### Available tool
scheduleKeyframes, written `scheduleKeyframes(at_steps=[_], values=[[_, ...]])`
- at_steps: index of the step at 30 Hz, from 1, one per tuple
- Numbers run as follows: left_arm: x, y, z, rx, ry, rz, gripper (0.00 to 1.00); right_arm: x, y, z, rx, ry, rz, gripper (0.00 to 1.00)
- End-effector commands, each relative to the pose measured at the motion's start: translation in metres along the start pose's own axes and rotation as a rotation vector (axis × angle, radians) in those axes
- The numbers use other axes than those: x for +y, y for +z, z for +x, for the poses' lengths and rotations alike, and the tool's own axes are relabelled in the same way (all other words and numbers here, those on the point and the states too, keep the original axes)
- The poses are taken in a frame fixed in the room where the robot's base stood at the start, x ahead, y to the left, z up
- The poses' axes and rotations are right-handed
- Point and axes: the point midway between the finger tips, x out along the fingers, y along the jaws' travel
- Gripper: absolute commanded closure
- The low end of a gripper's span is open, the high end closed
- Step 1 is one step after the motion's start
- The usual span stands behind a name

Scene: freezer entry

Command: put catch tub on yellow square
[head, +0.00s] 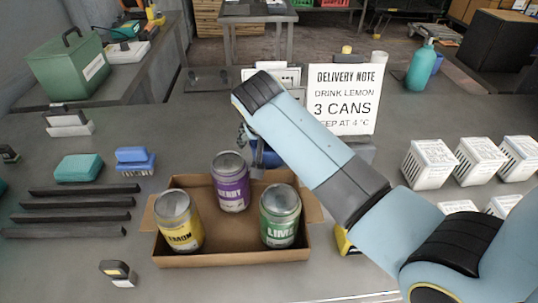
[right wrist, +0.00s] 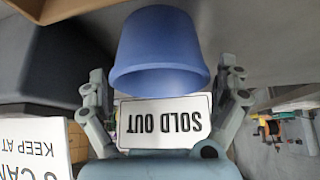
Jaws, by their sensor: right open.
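The catch tub looks to be the blue tub (right wrist: 160,45) in the right wrist view, with its wide rim towards the camera. In the head view only a bit of blue (head: 268,155) shows under my right forearm. My right gripper (right wrist: 165,95) is open, with one finger on each side of the tub; I cannot tell whether they touch it. In the head view the arm hides most of this gripper. A yellow patch (head: 343,241) shows beside the box, partly behind my arm; I cannot tell if it is the yellow square. My left gripper is out of view.
A cardboard box (head: 232,258) holds yellow, purple and green cans. A delivery note (head: 345,100) stands behind my arm. A SOLD OUT sign (right wrist: 165,122) appears beyond the tub. White baskets (head: 430,163) stand at right; dark bars (head: 75,216) lie at left.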

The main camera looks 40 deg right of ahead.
Motion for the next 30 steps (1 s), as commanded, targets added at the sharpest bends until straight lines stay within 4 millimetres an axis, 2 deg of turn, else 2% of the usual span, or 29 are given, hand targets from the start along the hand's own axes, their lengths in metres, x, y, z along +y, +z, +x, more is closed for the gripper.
scheduleKeyframes(at_steps=[2,12,23,26,30], values=[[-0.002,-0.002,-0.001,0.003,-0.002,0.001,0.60,0.000,-0.001,-0.001,0.000,0.000,0.000,0.00],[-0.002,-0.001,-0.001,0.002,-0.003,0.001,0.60,0.000,0.000,-0.001,0.000,0.000,0.000,0.43],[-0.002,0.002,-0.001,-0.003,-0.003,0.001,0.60,-0.001,-0.005,-0.008,0.002,-0.002,0.002,0.43],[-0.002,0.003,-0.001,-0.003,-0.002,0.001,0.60,-0.001,-0.012,-0.019,0.003,-0.003,0.003,0.43],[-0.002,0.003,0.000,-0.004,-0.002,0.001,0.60,-0.001,-0.029,-0.043,0.004,-0.004,0.003,0.43]])
